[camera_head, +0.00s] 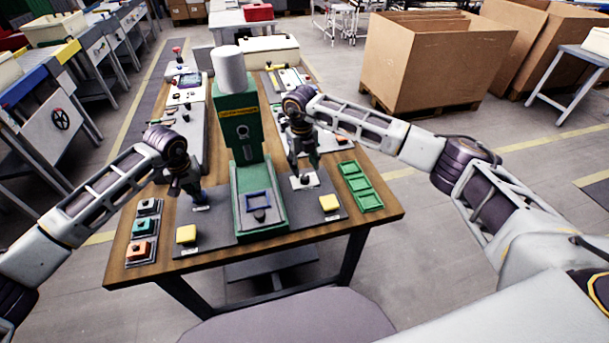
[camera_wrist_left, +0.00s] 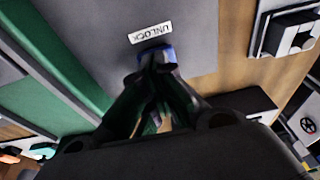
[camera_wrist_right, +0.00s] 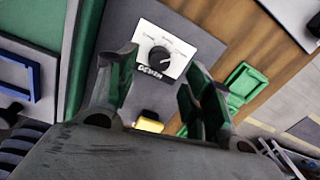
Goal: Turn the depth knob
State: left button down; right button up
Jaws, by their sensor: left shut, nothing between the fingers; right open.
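The depth knob (camera_wrist_right: 160,57) is a round black knob with a white pointer line on a white plate (camera_wrist_right: 180,33) lettered DEPTH. In the head view the white plate (camera_head: 304,181) lies on the grey panel right of the green machine, below my right gripper (camera_head: 305,166). In the right wrist view my right gripper (camera_wrist_right: 158,97) is open, its fingertips either side of the knob's line and apart from it. My left gripper (camera_wrist_left: 158,62) is shut with its tips at a blue button (camera_wrist_left: 165,50) beside the UNLOCK label (camera_wrist_left: 150,34); whether they touch is unclear.
The green machine (camera_head: 240,135) with a white cylinder on top stands between my arms. Yellow buttons (camera_head: 186,234) and (camera_head: 329,203) sit at the panel's front corners. A green tray (camera_head: 361,186) is at right, several boxed buttons (camera_head: 142,226) at left.

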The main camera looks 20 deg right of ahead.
aim_at(305, 176)
jog(key=shift+d+f, duration=0.15)
jog(key=shift+f, duration=2.5)
jog(key=c, duration=1.1)
jog(key=shift+o, duration=0.2)
